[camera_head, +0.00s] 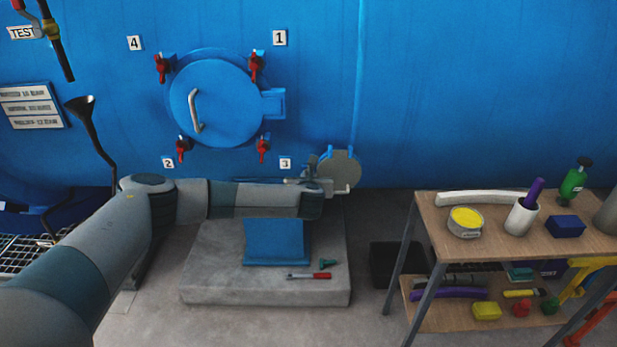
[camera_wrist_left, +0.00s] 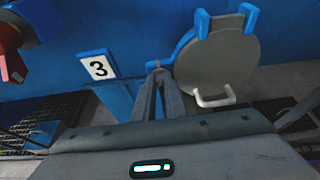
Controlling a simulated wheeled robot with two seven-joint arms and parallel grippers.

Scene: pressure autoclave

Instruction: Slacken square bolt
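A round grey cover (camera_head: 341,169) with a pale handle hangs on blue brackets on the blue vessel wall, low and right of the number 3 label. It shows larger in the left wrist view (camera_wrist_left: 217,62). A small bolt-like end (camera_wrist_left: 155,65) shows left of the cover, at my left fingertips; its square shape is too small to confirm. My left gripper (camera_wrist_left: 160,78) points at it, its two grey fingers close together at the tips. Whether they grip it or only reach it, I cannot tell. In the head view my left gripper (camera_head: 308,177) is beside the cover. My right gripper is out of view.
A round blue door (camera_head: 215,105) with red clamps is above left. A concrete slab (camera_head: 215,265) below bears a blue angled piece (camera_head: 275,242) and a red-handled tool (camera_head: 308,276). A wooden bench (camera_head: 490,243) with several items stands right; a black bin (camera_head: 393,264) is beside it.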

